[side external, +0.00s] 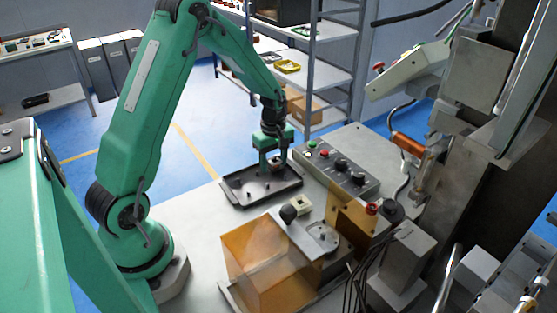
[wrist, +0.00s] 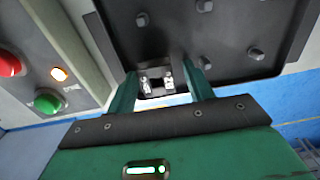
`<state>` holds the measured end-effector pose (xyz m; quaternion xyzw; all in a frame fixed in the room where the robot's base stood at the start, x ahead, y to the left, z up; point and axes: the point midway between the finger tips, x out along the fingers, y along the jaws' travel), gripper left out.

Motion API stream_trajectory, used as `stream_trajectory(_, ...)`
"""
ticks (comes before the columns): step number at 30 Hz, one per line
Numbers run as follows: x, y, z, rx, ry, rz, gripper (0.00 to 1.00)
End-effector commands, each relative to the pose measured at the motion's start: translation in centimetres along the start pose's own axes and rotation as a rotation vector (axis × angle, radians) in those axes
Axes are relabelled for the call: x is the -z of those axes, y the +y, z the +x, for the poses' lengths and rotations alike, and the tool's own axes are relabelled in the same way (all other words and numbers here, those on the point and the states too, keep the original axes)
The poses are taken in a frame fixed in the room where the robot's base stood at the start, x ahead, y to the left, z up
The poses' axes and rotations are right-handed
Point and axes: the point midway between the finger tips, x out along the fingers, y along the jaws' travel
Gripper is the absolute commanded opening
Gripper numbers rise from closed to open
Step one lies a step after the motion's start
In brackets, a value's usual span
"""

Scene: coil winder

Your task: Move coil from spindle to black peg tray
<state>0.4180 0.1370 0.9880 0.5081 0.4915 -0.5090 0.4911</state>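The black peg tray (side external: 242,197) lies on the bench beside the control box. In the wrist view the tray (wrist: 230,25) fills the top, with several short pegs standing on it. My gripper (side external: 276,163) is low over the tray's far edge, pointing down. In the wrist view my gripper's (wrist: 160,82) two green fingers stand apart. Between them is a small dark piece with two silvery tabs, which may be the coil (wrist: 156,80). A gap shows between it and the right finger. I cannot tell if it sits on a peg. The spindle is not clearly visible.
A control box (side external: 337,162) with buttons and knobs stands close right of the tray; its red button (wrist: 10,64) and green button (wrist: 47,101) show in the wrist view. An orange clear guard (side external: 262,255) and the winder machinery stand in front and right. Bare bench lies left of the tray.

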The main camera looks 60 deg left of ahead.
Motion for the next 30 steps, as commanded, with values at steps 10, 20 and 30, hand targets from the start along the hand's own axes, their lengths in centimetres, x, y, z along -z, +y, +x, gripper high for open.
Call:
stream_trajectory(10, 0.0, 0.1, -0.1, -0.002, 0.001, 0.0, 0.59)
stream_trajectory(20, 0.0, 0.1, -2.2, -0.004, 0.001, 0.0, 0.59)
stream_trajectory(30, 0.0, 0.1, -6.5, -0.005, 0.002, 0.0, 0.59)
